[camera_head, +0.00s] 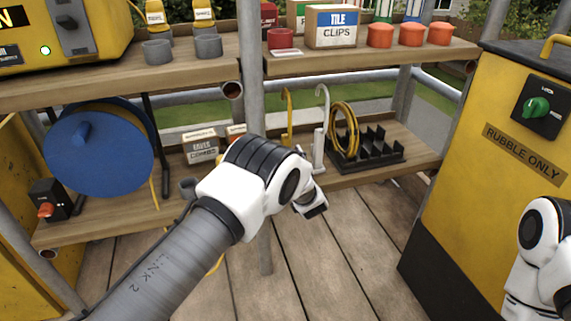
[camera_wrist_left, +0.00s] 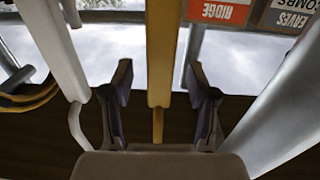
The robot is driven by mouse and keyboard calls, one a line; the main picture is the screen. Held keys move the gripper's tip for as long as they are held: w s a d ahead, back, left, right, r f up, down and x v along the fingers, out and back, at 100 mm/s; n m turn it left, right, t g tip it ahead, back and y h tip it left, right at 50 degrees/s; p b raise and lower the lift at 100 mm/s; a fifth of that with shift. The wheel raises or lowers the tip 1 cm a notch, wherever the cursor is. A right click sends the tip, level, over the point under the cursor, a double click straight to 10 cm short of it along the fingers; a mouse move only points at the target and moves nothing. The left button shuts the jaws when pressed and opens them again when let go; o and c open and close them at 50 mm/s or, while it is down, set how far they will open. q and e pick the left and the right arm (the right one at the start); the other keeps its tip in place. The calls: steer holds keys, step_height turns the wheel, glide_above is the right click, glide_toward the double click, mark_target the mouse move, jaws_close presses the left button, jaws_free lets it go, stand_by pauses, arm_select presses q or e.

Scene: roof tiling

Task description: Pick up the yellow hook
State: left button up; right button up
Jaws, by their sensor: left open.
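The yellow hook (camera_head: 286,112) stands upright on the lower shelf, its top bent over and its lower part hidden behind my left arm. In the left wrist view, the yellow hook (camera_wrist_left: 163,55) runs down between the fingers of my left gripper (camera_wrist_left: 161,95). The gripper is open, with a gap on each side of the hook. My right gripper is out of view; only part of my right arm shows at the right edge.
A white hook (camera_head: 321,125) stands just right of the yellow one, also left of it in the wrist view (camera_wrist_left: 58,45). A black rack (camera_head: 375,150) with a yellow coil is further right. A grey post (camera_head: 254,70) and boxes (camera_head: 201,148) are to the left.

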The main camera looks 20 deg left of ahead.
arm_select(q)
steer(key=x, duration=0.2)
steer(key=shift+w+a+f+b, duration=0.1)
steer(key=shift+w+f+b, duration=0.1)
steer(key=shift+w+b, duration=0.1)
steer(key=shift+r, duration=0.1)
jaws_close()
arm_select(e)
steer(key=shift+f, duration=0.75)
arm_select(q)
steer(key=shift+r, duration=0.15)
